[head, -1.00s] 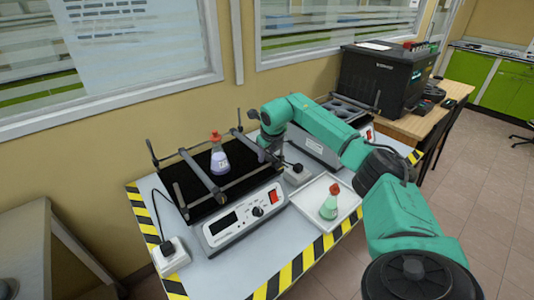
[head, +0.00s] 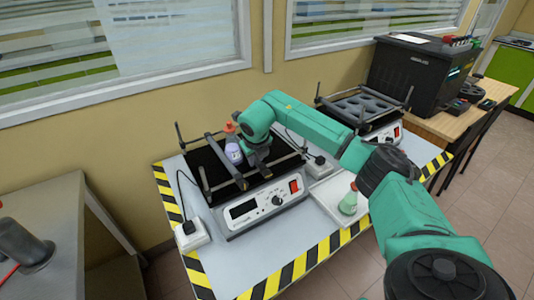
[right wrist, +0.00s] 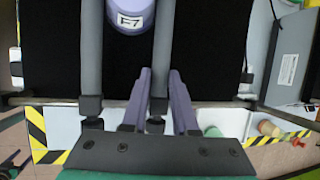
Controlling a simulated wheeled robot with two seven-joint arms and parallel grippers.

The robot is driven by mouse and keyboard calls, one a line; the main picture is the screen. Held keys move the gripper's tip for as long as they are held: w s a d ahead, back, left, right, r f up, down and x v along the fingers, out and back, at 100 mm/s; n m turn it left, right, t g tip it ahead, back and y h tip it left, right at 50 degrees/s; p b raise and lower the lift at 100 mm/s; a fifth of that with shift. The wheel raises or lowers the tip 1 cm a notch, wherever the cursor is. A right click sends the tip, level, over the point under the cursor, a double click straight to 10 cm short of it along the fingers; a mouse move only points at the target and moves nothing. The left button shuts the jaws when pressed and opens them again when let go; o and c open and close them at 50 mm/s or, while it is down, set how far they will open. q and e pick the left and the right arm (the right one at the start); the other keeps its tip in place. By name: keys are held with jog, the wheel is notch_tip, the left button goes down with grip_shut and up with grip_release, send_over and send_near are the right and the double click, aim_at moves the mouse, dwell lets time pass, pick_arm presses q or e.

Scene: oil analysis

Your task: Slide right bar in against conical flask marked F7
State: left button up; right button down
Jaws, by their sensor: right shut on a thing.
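The conical flask marked F7 (right wrist: 130,15), with purple liquid and a red cap, stands upright on the black platform of the near shaker; it also shows in the head view (head: 233,152). The left bar (right wrist: 91,50) runs along its left side. The right bar (right wrist: 164,45) runs along its other side. In the right wrist view, I see no clear gap between flask and right bar; contact is hard to confirm. My right gripper (right wrist: 160,95) is shut on the right bar, one finger on each side. My left gripper is not in view.
The shaker's control panel (head: 262,208) faces front. A white tray (head: 325,200) with a green flask (head: 349,203) stands to its right. A second shaker (head: 365,105) stands behind. A dark cylindrical object (head: 20,245) is at the far left.

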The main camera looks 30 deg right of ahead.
jog(key=c, duration=0.7)
grip_release()
jog(key=shift+a+r, duration=0.1)
jog(key=b+v, duration=0.2)
jog(key=v, duration=1.2)
jog(key=shift+s+a+r, duration=0.15)
jog(key=shift+r, duration=0.1)
jog(key=shift+f, duration=0.1)
